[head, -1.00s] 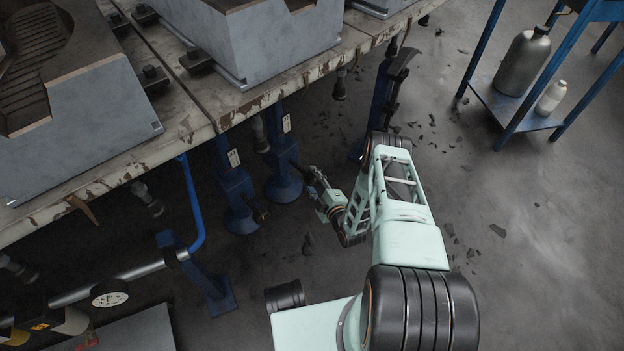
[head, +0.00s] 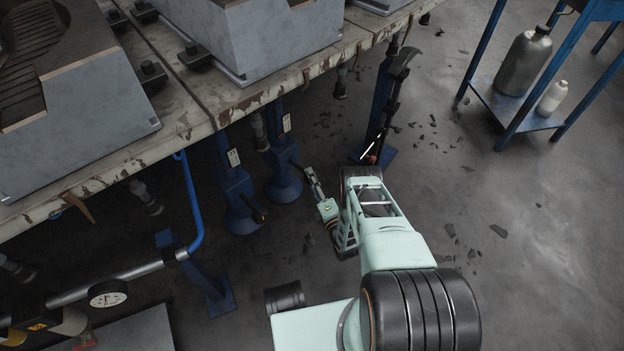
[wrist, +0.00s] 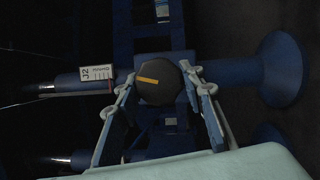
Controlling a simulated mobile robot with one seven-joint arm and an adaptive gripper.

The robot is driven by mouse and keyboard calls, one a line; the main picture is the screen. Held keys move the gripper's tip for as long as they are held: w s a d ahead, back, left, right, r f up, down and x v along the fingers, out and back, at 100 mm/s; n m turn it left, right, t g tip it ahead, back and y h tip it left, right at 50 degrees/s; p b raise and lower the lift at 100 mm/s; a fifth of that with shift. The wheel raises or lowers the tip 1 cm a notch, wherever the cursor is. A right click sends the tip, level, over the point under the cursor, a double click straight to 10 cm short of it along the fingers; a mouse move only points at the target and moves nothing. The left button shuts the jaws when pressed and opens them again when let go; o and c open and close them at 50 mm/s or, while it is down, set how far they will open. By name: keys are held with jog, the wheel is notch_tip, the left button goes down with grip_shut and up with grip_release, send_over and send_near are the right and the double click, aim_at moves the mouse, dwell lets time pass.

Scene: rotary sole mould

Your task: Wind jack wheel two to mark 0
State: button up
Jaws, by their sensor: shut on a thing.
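Jack wheel two (wrist: 160,84) is a dark, roughly round knob with a yellow stripe, in the middle of the wrist view. The stripe lies nearly level, running left from the knob's middle. My gripper (wrist: 161,78) has one finger on each side of the knob and is shut on it. The white J2 tag (wrist: 97,73) has a scale with tick marks and a thin red pointer near its right end; its small print is unreadable. In the head view my gripper (head: 312,180) reaches the blue jack two (head: 283,172), where the wheel itself is hard to see.
Another blue jack (head: 235,195) with a white tag stands just left. The worn table edge (head: 265,98) carrying grey mould blocks overhangs the jacks. A blue pipe (head: 192,215) and gauge (head: 108,293) are at lower left. Open floor (head: 540,230) lies right.

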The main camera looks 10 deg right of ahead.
dwell(0.3)
jog(key=o, duration=1.2)
jog(key=shift+c, duration=0.2)
jog(key=shift+r, duration=0.15)
